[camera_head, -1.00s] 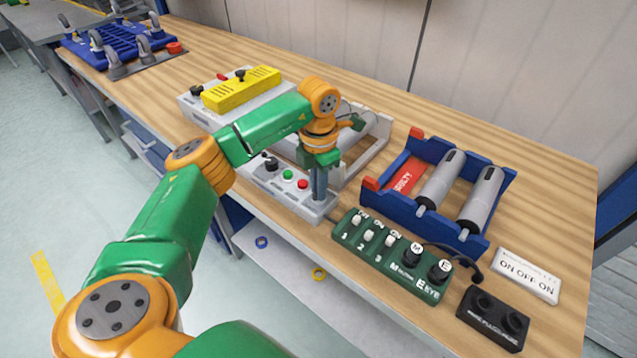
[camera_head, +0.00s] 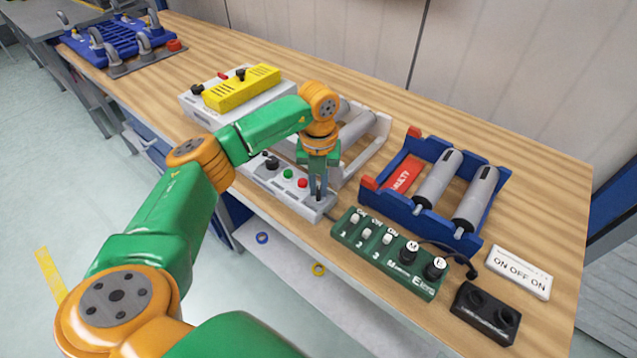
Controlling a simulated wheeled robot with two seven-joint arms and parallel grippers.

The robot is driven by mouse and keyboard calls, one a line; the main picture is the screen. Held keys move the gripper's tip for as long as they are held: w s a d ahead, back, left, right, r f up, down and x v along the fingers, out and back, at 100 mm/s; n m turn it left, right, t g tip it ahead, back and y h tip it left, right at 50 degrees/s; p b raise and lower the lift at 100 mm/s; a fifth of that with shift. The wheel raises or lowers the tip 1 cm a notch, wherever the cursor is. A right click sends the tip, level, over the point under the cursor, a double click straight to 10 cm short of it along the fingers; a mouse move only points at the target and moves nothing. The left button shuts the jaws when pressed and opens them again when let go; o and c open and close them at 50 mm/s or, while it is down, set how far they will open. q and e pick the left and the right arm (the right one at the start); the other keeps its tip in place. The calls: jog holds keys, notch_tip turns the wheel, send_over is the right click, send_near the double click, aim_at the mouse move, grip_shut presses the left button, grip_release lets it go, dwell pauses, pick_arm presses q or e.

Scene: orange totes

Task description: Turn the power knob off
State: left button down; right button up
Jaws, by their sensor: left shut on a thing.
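A grey control box (camera_head: 258,177) lies along the front edge of the bench, with a black knob (camera_head: 271,163), a green button (camera_head: 288,174) and a red button (camera_head: 302,183) on its top. My left gripper (camera_head: 319,194) points down at the right end of this box, beside the red button. Its fingers are shut on a small part there, seemingly a knob, which they mostly hide. I cannot read a power label. My right gripper is out of view.
A green switch panel (camera_head: 376,266) with switches and two black knobs lies to the right. Behind it stands a blue rack (camera_head: 392,206) with two grey cylinders. A yellow block (camera_head: 240,88) sits on a grey box behind my arm. The bench's back strip is clear.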

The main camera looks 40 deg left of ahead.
aim_at(318, 190)
pick_arm(q)
jog(key=shift+n, duration=1)
jog(key=c, duration=0.9)
grip_release()
notch_tip(318, 190, up, 7)
jog(key=shift+r+b, duration=0.1)
jog(key=shift+b, duration=0.55)
jog(key=shift+a, duration=0.1)
